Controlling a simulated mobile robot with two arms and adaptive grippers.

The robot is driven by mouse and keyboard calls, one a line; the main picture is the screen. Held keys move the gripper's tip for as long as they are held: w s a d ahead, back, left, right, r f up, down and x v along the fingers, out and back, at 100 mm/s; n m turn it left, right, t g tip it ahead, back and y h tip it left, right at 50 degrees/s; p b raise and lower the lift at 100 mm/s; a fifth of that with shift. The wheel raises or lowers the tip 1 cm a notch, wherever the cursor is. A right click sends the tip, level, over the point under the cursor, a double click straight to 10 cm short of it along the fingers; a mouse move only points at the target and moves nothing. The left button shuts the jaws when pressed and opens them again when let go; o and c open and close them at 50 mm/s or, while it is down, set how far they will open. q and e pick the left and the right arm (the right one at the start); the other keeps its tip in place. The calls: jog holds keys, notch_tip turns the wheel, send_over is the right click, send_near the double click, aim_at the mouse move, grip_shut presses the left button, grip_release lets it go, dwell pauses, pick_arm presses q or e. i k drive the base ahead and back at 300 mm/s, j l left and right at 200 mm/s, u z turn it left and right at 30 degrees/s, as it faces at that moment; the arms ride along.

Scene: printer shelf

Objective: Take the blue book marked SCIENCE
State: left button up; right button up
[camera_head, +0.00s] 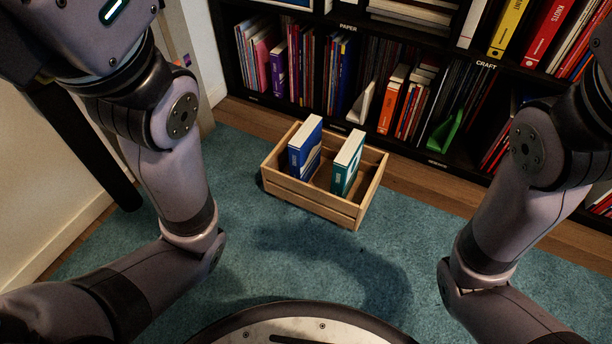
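A blue book (306,148) with white page edges stands upright in a wooden crate (312,204) on the carpet. Its marking is too small to read, so I cannot tell whether it says SCIENCE. A teal book (347,164) stands upright to its right in the same crate, with a gap between them. Both of my arms show at the left and right sides of the head view, but neither gripper is in view. Nothing touches the books from above.
A dark bookshelf (437,156) full of books stands behind the crate, with labels reading PAPER and CRAFT. A green bookend (446,133) sits on its lower shelf. A pale wall is at the left. Teal carpet (330,262) in front of the crate is clear.

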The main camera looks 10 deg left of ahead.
aim_at(305, 147)
jog(key=z, duration=1.1)
jog(key=u, duration=1.35)
jog(key=l+u, duration=0.15)
jog(key=u, duration=0.3)
jog(key=k+l+u, duration=0.15)
jog(key=u, duration=0.3)
jog(key=k+l+u, duration=0.1)
jog(key=u, duration=0.35)
